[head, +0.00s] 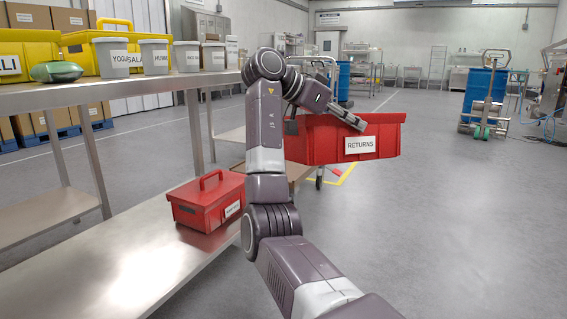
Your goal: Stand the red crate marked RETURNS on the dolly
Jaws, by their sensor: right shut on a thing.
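The red crate marked RETURNS (384,132) is in the air right of centre in the head view, roughly level, with its white label facing me. My right gripper (350,120) is shut on the crate at its upper rim; a finger lies over the near rim. Behind and below the crate, a low tan surface (298,172) and a caster wheel (319,179) show beside a yellow floor marking; this looks like the dolly, mostly hidden by the crate and my arm. My left gripper is not in view.
A smaller red lidded box (207,202) sits on the lower shelf of the metal bench (130,285) at left. Grey labelled tubs (112,58) and yellow boxes stand on the upper shelf. The floor at right is clear; a blue drum (486,92) stands farther back.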

